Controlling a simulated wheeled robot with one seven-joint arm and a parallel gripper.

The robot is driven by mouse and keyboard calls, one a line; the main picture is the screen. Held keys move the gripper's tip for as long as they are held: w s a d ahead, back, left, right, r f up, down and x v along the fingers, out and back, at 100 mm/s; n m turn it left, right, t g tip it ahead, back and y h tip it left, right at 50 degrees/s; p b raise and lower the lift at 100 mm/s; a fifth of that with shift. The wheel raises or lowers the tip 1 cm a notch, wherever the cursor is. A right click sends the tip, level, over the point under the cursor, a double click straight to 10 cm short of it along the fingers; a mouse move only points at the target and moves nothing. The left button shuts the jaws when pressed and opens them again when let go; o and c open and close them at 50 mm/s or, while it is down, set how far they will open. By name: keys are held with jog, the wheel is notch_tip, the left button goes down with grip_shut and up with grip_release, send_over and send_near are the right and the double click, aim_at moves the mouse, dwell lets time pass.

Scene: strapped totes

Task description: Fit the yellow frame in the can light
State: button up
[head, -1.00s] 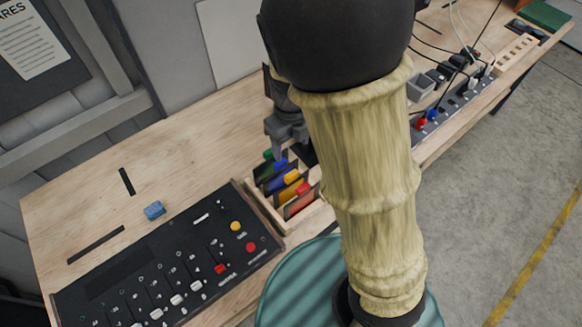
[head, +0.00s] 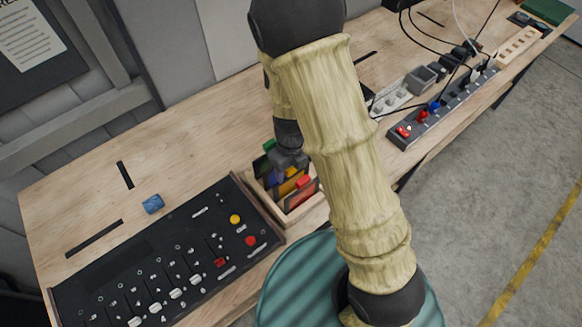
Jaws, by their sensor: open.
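The yellow frame (head: 288,188) stands in a small wooden box among other coloured frames, with green and red tabs on either side. It is partly covered by my gripper. My gripper (head: 287,172) is open, pointing down right over the box at the frames' tops. Its fingertips are small and partly hidden, so I cannot tell whether they stand around the yellow tab or touch it. I cannot make out the can light; my arm covers the middle of the bench.
The wooden box (head: 276,208) stands beside a black control panel (head: 110,275). A blue block (head: 153,204) lies behind the panel. A power strip (head: 455,103) with plugs and cables runs along the right bench edge.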

jog(key=shift+f, duration=0.1)
jog(key=c, duration=1.2)
jog(key=shift+o, duration=0.2)
jog(key=shift+r+p, duration=3.05)
jog(key=shift+p, duration=0.3)
